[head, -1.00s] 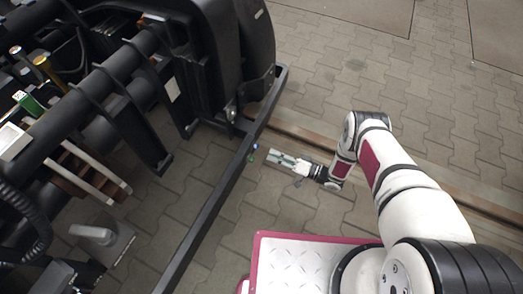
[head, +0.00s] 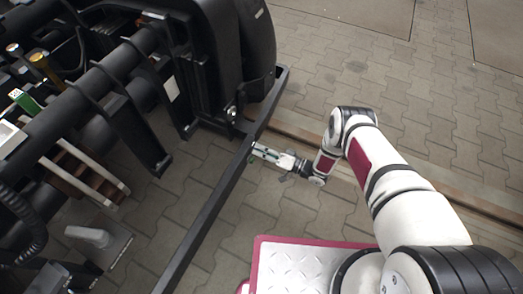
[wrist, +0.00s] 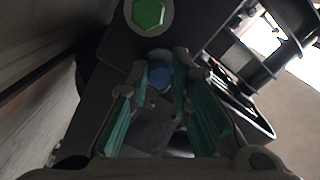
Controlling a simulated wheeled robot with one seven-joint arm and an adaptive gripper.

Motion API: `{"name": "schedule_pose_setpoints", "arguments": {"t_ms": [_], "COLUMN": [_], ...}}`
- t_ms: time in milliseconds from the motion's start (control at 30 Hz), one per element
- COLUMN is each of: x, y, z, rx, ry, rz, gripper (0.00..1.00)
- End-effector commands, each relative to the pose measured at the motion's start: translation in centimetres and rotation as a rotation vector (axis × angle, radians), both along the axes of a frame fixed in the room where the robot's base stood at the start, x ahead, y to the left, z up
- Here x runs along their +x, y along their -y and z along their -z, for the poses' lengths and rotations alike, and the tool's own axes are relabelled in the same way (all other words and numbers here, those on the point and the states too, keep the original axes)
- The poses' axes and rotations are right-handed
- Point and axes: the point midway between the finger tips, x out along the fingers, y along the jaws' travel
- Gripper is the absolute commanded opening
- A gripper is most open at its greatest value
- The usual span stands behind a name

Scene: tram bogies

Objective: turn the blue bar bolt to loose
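The blue bar bolt (wrist: 160,76) shows in the wrist view, straight ahead between my fingertips and partly covered by them. A larger-looking green hex bolt (wrist: 148,12) is above it on the same dark bar. My gripper (wrist: 160,72) is open, with one teal-padded finger on each side of the blue bolt; I cannot tell whether they touch it. In the head view my gripper (head: 256,151) is at the side of the long dark bar (head: 212,204). The blue bolt is hidden there behind the gripper.
The dark bogie frame (head: 228,50) with its beams and cables fills the left. A rail (head: 310,140) runs along the paved floor (head: 330,60) behind my arm. Open paving lies to the right of the bar.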

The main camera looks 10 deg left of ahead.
Motion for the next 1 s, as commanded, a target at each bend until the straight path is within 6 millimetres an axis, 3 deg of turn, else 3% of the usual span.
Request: {"name": "schedule_pose_setpoints", "arguments": {"t_ms": [467,1000], "x": [0.02,0.14], "y": [0.02,0.07], "z": [0.05,0.20], "rx": [-0.027,-0.184], "ry": [0.073,0.504], "rz": [0.001,0.001], "gripper": [0.00,0.00]}}
